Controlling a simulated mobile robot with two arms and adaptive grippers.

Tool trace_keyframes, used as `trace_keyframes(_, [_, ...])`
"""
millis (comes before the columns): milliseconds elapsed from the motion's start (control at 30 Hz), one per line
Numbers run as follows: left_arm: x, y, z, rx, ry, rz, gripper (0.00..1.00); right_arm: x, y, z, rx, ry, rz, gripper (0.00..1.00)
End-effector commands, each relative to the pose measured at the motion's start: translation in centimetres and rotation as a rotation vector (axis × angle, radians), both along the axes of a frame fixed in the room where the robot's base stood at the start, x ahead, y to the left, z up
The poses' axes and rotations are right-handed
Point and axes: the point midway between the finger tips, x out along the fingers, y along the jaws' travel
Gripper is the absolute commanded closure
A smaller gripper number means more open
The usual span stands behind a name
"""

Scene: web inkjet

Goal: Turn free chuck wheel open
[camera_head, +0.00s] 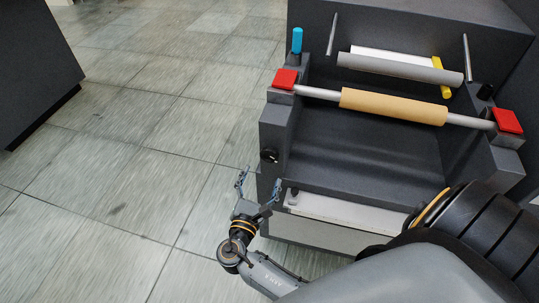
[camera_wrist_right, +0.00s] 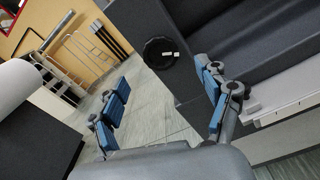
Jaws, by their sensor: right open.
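The chuck wheel is a small black round knob (camera_head: 269,155) on the left side of the dark grey machine, below the left red block. In the right wrist view the black wheel (camera_wrist_right: 160,53) has small white marks and lies ahead, between the directions of the two fingers. My right gripper (camera_head: 261,178) is open and empty, just below and in front of the wheel, and apart from it. Its blue-padded fingers (camera_wrist_right: 163,78) are spread wide in the wrist view. My left gripper is in neither view.
A tan roll (camera_head: 393,106) on a shaft spans two red blocks (camera_head: 285,79) (camera_head: 507,120). A grey-white roll (camera_head: 400,69) lies behind it. A blue handle (camera_head: 297,40) stands at the left. A white ledge (camera_head: 350,213) runs along the machine's front. Tiled floor (camera_head: 150,130) is clear to the left.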

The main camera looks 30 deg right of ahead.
Motion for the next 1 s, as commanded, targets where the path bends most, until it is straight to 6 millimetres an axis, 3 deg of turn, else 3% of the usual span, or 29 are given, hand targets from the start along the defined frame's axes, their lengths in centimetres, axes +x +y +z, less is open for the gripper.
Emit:
trace_keyframes(200, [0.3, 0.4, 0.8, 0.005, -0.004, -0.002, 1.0, 3.2, -3.6, 0.2, -0.002, -0.001, 0.0, 0.23])
trace_keyframes(400, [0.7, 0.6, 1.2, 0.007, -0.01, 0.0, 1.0, 5.0, -5.8, 0.0, 0.0, 0.001, 0.0, 0.23])
trace_keyframes(833, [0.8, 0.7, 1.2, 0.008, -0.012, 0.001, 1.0, 5.7, -6.7, -0.1, 0.003, 0.001, 0.001, 0.23])
trace_keyframes(867, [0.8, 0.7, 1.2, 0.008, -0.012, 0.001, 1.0, 5.7, -6.7, -0.1, 0.003, 0.001, 0.001, 0.25])
trace_keyframes(1000, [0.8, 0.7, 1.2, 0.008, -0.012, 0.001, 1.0, 5.7, -6.7, -0.1, 0.003, 0.001, 0.001, 0.54])
